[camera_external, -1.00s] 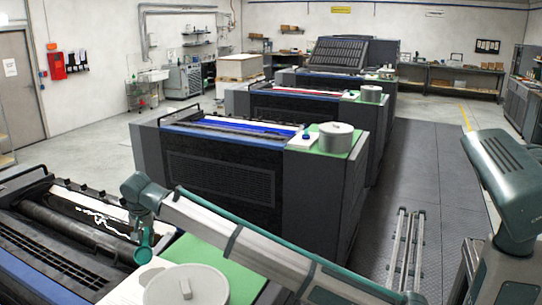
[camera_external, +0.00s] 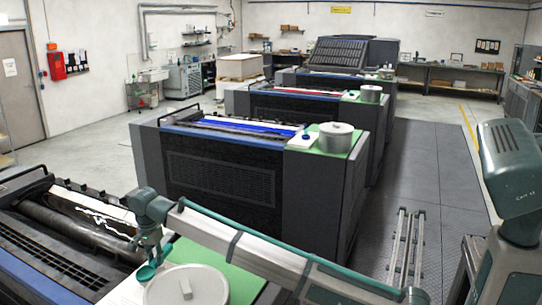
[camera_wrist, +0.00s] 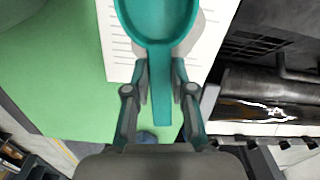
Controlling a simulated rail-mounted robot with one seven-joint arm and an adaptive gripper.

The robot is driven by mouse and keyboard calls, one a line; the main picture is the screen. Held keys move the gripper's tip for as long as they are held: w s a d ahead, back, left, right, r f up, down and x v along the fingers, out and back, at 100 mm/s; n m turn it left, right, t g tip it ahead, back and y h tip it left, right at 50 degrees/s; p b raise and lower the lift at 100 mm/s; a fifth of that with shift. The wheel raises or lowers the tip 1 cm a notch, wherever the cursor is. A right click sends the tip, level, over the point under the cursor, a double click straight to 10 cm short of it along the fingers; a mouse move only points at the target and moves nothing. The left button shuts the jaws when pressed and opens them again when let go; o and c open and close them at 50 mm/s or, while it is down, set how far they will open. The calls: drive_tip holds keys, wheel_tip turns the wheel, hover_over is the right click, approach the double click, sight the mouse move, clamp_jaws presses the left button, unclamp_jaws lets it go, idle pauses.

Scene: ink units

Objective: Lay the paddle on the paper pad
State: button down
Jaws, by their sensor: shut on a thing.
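The teal paddle (camera_wrist: 158,22) has a round scoop end and a straight handle. My gripper (camera_wrist: 163,78) is shut on its handle, and the scoop points away from my wrist. In the wrist view the scoop overlaps the white lined paper pad (camera_wrist: 115,48), with a shadow to its right. I cannot tell whether the paddle touches the pad. In the external view my gripper (camera_external: 152,250) is at the lower left, with the paddle (camera_external: 147,272) below it over the pad (camera_external: 122,292). The scoop's top is cut off in the wrist view.
The pad lies on a green surface (camera_wrist: 60,75). A grey round lidded can (camera_external: 186,288) stands close beside the pad. The press with its dark roller (camera_wrist: 250,88) lies to the pad's other side. More ink units stand behind.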

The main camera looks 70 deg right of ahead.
sight(155, 260)
drive_tip(key=shift+f+p, duration=0.45)
drive_tip(key=shift+f, duration=1.15)
drive_tip(key=c, duration=1)
unclamp_jaws()
drive_tip(key=shift+f, duration=0.1)
wheel_tip(155, 260, up, 12)
drive_tip(key=b, duration=0.3)
drive_tip(key=shift+a, duration=0.15)
